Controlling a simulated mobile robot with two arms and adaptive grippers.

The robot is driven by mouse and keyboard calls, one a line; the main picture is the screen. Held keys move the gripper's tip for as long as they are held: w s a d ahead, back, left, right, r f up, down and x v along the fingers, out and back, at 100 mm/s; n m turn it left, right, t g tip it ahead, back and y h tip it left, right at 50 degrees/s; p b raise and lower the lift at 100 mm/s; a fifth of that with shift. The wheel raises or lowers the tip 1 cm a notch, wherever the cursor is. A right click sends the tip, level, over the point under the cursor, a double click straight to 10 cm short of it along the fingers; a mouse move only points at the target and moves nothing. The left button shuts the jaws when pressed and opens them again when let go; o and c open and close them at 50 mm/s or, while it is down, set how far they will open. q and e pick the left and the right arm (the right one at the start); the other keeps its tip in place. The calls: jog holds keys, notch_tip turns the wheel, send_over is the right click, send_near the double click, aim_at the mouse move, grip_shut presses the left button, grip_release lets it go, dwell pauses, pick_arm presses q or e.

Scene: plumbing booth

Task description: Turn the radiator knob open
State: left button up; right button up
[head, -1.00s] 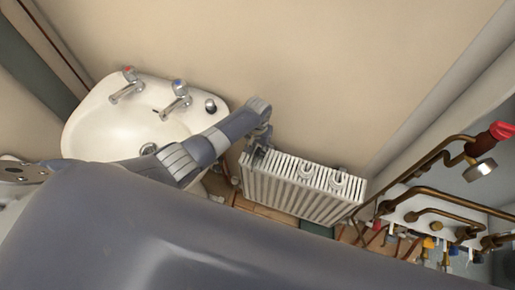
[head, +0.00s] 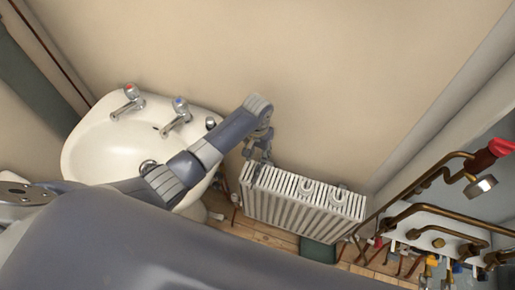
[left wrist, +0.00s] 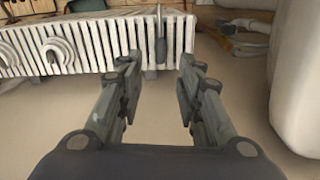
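The white ribbed radiator (head: 300,208) stands against the wall, right of the sink. It spans the upper left of the left wrist view (left wrist: 95,42). My left gripper (head: 257,158) is over the radiator's left end in the head view. In the left wrist view its two fingers (left wrist: 155,88) are apart, with nothing between the tips. A slim dark grey upright piece (left wrist: 161,42) at the radiator's end shows beyond the gap between the fingers; I cannot tell whether it is the knob. No knob is clearly seen in the head view. My right gripper is not in view.
A white sink (head: 105,150) with two taps stands to the left. Copper pipes (head: 425,175) with a red-handled valve (head: 488,155) are at the right. Two white loops (head: 308,188) sit on the radiator's top. Wall above the radiator is bare.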

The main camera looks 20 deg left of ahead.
pick_arm(q)
notch_tip(320, 180, up, 4)
jog(key=shift+f, duration=0.2)
jog(key=shift+f, duration=0.15)
